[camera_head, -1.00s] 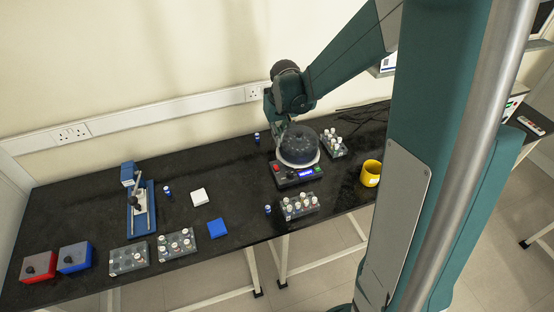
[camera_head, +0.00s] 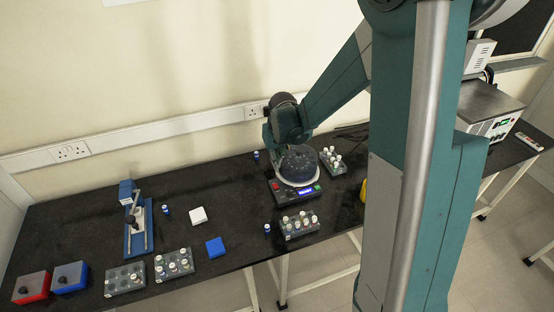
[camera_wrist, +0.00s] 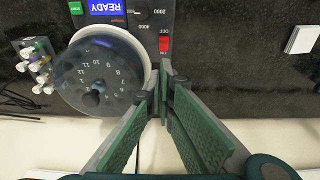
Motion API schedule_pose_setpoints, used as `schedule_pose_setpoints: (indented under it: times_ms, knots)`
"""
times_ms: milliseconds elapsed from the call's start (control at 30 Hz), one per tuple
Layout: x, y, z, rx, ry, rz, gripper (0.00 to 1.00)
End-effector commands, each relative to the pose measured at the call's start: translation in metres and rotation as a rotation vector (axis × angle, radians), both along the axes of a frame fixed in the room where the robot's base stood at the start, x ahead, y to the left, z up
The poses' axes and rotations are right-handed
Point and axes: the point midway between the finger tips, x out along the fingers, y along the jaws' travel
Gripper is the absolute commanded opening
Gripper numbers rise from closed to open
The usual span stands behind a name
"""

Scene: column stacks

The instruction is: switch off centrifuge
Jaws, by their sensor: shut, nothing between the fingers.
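The centrifuge (camera_head: 309,196) stands on the black bench, with a dark round domed lid and a white rim. In the wrist view it appears upside down, its panel (camera_wrist: 118,28) at the top with a blue display (camera_wrist: 107,7) reading READY. A red switch (camera_wrist: 164,44) sits on the panel near the 4000 and 2000 marks, and a green button (camera_wrist: 75,7) is across from it. The red switch also shows in the head view (camera_head: 276,187). My gripper (camera_wrist: 165,72) is shut and empty, its tips beside the rim and just short of the red switch in the picture. Its fingertips are hidden in the head view.
Vial racks stand behind (camera_head: 333,160) and in front (camera_head: 301,228) of the centrifuge. Loose blue vials (camera_head: 256,156) stand nearby. A yellow mug (camera_head: 363,190) is mostly hidden by my arm. A white block (camera_head: 198,215) and a blue block (camera_head: 215,247) lie left, with bare bench between.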

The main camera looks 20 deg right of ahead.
Motion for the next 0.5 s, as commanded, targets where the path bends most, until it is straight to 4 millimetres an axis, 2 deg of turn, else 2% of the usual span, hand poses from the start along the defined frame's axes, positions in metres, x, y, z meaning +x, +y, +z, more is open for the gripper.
schedule_pose_setpoints:
  times_ms: [500]
  knots:
    - [0.011,0.0,-0.055,0.0,0.0,0.0,0.0]
